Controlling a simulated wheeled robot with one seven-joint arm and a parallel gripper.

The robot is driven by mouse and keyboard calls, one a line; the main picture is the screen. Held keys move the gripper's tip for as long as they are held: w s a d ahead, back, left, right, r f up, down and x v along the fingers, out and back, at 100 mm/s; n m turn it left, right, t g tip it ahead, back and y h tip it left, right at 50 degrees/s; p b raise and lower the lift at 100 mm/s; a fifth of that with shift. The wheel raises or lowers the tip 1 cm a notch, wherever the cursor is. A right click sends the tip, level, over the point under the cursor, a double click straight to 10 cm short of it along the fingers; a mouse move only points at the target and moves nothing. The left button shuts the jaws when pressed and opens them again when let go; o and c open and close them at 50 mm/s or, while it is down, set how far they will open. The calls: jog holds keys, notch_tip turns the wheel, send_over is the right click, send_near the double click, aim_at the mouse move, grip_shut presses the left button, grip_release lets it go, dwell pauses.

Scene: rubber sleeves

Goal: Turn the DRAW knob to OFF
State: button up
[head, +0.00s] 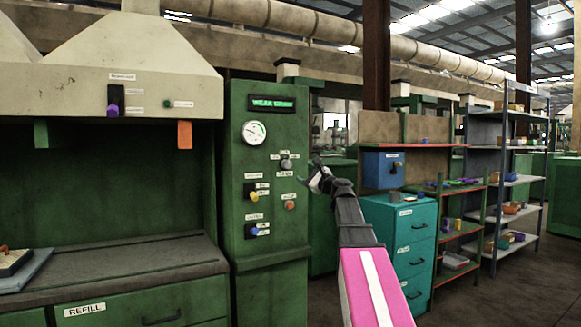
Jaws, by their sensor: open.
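The green control cabinet (267,275) stands left of my gripper in the head view. Its screen (271,103) reads "WEAK DRAW". Below are a round dial gauge (254,132), a grey knob (286,164) at the upper right, a yellow knob (253,196) and a blue knob (254,231) at the left, and an orange button or knob (290,205) at the right. Their small labels are too blurred to tell surely which is the DRAW knob or its setting. My gripper (316,178) is open and empty, just right of the grey knob in the picture; I cannot tell its distance from the panel.
A hood (140,60) with a purple switch (112,104) and a bench with a REFILL drawer (140,303) stand at the left. A teal drawer cabinet (412,250), a blue box (383,170) and shelving (510,180) stand at the right. Floor shows at the lower right.

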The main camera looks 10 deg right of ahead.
aim_at(288, 164)
jog(key=x, duration=1)
jog(key=shift+w+a, duration=0.2)
jog(key=c, duration=0.9)
